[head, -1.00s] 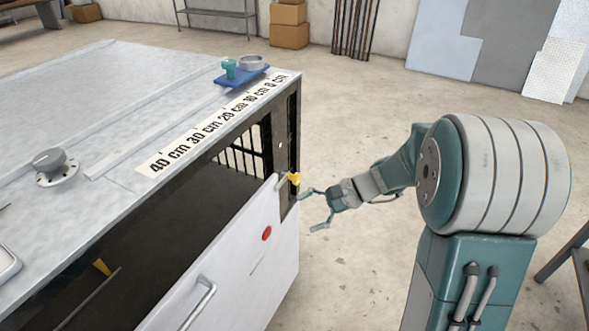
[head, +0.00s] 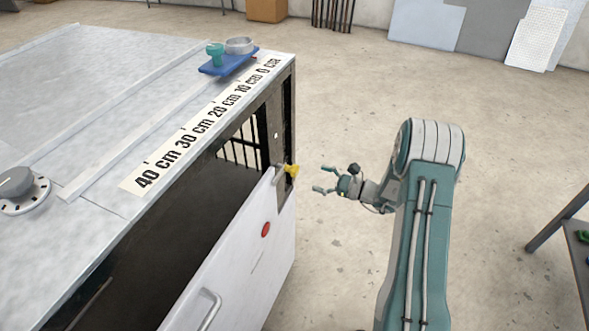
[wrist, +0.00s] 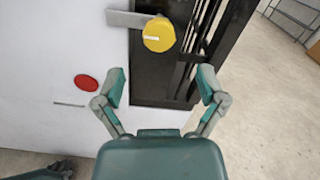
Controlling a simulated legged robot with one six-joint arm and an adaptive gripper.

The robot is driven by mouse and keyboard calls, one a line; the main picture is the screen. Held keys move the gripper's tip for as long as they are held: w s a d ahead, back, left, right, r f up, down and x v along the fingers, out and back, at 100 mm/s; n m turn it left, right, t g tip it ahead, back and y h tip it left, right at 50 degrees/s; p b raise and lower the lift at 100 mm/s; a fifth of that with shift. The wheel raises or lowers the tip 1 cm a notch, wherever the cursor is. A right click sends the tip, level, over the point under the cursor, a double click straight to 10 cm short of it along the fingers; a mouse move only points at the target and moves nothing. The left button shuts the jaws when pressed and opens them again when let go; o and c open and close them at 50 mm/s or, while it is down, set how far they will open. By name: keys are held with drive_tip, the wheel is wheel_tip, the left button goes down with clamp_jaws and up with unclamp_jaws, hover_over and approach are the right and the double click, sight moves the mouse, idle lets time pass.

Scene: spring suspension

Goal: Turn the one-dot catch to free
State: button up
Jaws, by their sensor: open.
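A yellow catch knob (head: 291,170) sits at the top right corner of the white front panel (head: 240,255), beside the dark frame post. In the wrist view the yellow knob (wrist: 159,35) shows a pale bar mark on its face, and a grey metal strip (wrist: 128,18) runs left from it over the white panel. I cannot make out a dot on it. My gripper (head: 322,180) is open and empty, to the right of the knob and apart from it. In the wrist view its two fingers (wrist: 162,85) are spread, with the knob ahead of them.
A red disc (head: 266,229) and a handle (head: 205,310) are on the white panel. The box top (head: 90,85) carries a centimetre scale (head: 205,125), a grey dial (head: 18,187) and a blue plate (head: 228,62) with a teal knob. Open floor lies right of the box.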

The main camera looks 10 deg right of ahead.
sight(298, 171)
drive_tip(key=x, duration=0.8)
drive_tip(key=shift+a, duration=0.15)
clamp_jaws()
